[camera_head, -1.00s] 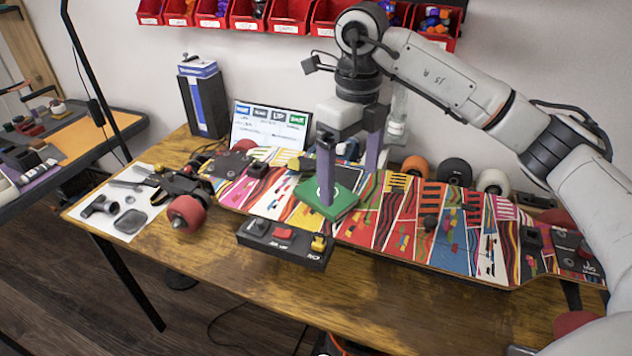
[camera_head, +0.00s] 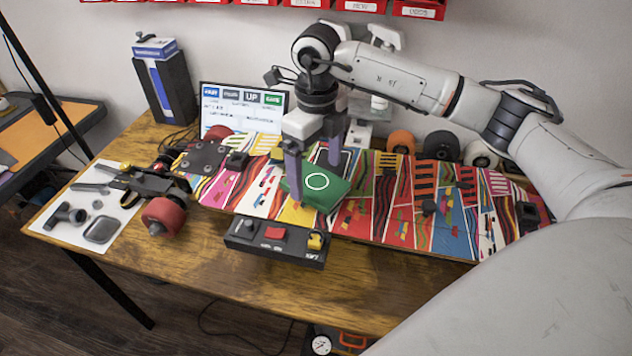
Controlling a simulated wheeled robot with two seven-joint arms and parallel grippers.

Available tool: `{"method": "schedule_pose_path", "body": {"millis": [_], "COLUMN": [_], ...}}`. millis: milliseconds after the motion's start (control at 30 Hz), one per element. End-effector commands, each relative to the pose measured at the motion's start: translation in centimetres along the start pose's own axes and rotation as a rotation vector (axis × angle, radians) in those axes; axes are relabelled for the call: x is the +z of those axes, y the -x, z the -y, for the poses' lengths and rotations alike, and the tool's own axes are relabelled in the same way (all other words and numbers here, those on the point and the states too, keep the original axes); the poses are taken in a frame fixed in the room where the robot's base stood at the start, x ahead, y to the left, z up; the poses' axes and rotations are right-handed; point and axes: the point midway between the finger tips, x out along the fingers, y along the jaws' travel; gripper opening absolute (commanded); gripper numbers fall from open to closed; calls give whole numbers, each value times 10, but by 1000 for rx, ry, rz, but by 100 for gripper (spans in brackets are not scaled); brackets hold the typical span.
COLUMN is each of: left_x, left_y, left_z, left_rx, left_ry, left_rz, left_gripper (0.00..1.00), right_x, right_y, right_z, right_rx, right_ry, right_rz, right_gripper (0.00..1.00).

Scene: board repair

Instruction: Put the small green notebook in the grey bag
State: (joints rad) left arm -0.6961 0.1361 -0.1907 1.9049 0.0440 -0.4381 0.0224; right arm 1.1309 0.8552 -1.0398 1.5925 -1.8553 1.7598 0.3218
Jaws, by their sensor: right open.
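The small green notebook (camera_head: 334,190), with a white ring on its cover, is on the patterned longboard deck (camera_head: 385,215). It looks a little tilted, but I cannot tell how its underside rests. My right gripper (camera_head: 316,182) is open above it, its two purple-grey fingers pointing down on either side. The near finger overlaps the notebook's left edge in the picture; I cannot tell whether it touches. My left gripper is not in view. No grey bag shows in this view.
A black switch box (camera_head: 262,246) stands in front of the deck. A red-wheeled truck (camera_head: 165,214) and a white sheet with parts (camera_head: 60,237) lie left. A labelled board (camera_head: 240,108) and several wheels stand behind. The table's front right is clear.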

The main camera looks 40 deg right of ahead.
Motion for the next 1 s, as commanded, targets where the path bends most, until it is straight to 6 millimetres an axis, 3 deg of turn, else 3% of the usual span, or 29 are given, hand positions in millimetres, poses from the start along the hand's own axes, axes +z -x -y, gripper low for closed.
{"method": "schedule_pose_path", "body": {"millis": [167,400,700,767,1000], "left_x": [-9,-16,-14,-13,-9], "left_y": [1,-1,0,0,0], "left_z": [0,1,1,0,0], "left_rx": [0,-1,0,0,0], "left_ry": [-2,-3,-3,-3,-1], "left_rz": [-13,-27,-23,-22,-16], "left_gripper": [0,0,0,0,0], "right_x": [0,0,0,1,2], "right_y": [-19,-21,-20,-20,-14], "right_z": [0,0,0,0,0], "right_rx": [1,0,0,0,1], "right_ry": [0,0,0,0,0], "right_rz": [-1,0,1,2,5], "right_gripper": [88,88,41,36,36]}}
